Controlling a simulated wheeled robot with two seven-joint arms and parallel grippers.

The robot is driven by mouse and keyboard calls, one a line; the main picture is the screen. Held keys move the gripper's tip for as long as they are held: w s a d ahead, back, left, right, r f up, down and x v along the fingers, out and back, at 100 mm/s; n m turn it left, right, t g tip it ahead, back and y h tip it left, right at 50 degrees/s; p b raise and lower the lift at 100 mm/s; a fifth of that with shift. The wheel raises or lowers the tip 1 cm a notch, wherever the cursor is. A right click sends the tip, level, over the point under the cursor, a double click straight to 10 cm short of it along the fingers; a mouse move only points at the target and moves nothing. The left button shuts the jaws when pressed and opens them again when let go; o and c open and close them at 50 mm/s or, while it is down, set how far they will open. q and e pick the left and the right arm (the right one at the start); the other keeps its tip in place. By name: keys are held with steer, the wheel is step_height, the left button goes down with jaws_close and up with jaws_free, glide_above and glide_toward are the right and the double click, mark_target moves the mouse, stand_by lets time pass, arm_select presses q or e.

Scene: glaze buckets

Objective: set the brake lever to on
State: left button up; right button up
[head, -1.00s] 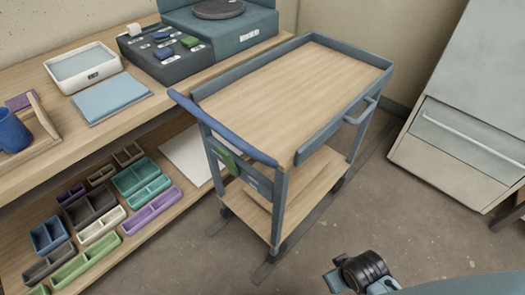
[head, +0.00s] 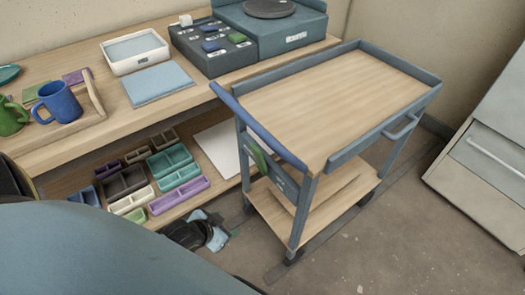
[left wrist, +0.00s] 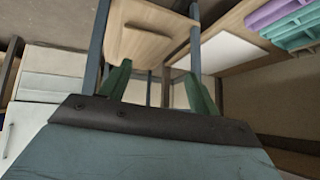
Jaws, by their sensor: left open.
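The brake lever (head: 258,158) is a green bar on the panel at the near left end of the wheeled cart (head: 325,100), just below its blue handle (head: 262,128). It slants in the head view; I cannot read the panel's markings. My left gripper (head: 228,236) is low over the floor, below and left of the lever and apart from it. In the left wrist view its two green fingers (left wrist: 157,88) stand apart with nothing between them, facing the cart's legs and shelf. I cannot make out the lever there. My right gripper is out of view.
The workbench (head: 80,135) along the wall stands left of the cart, with mugs (head: 60,102), a white tray (head: 135,55) and a button box (head: 212,50). Its lower shelf holds several coloured bins (head: 180,195) and a white sheet (head: 225,150). Floor is free in front of the cart.

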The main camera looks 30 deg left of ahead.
arm_select(q)
steer(key=w+a+r+t+h, duration=0.3)
steer(key=w+r+t, duration=0.2)
steer(key=r, duration=0.2)
steer(key=m+t+h, duration=0.2)
steer(key=t+h, duration=0.1)
steer(key=h, duration=0.1)
glide_toward(255, 154)
steer(key=b+x, duration=0.2)
steer(key=x, duration=0.7)
steer(key=shift+r+b, duration=0.15)
steer(key=shift+b, duration=0.25)
steer(key=shift+x, duration=0.75)
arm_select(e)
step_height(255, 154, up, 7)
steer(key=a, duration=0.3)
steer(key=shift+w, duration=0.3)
arm_select(q)
jaws_close()
steer(key=shift+b, duration=0.3)
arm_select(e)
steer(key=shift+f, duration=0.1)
